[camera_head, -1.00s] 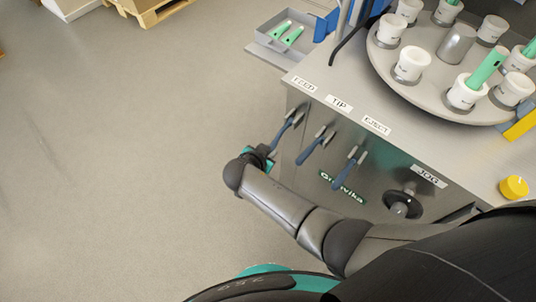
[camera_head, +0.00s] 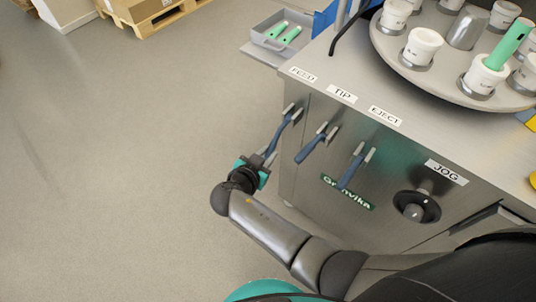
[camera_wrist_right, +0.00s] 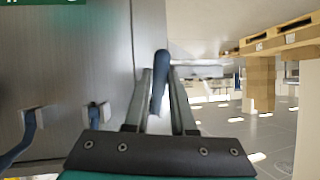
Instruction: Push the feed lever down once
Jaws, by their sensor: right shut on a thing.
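The feed lever (camera_head: 281,132) is a blue-handled lever under the FEED label (camera_head: 303,75) on the machine's steel front. It slants down and outward to the left. My right gripper (camera_head: 268,157) is at the lower end of its handle. In the right wrist view the blue handle (camera_wrist_right: 158,84) stands between the two fingers of my right gripper (camera_wrist_right: 164,80), which are shut on it. The fingers hide part of the handle. My left gripper is not in view.
The tip lever (camera_head: 314,146) and eject lever (camera_head: 353,168) hang to the right, near the jog knob (camera_head: 416,207). A turntable (camera_head: 440,80) with white cups and a grey tray (camera_head: 268,42) with green-handled items sit above. Open floor lies to the left.

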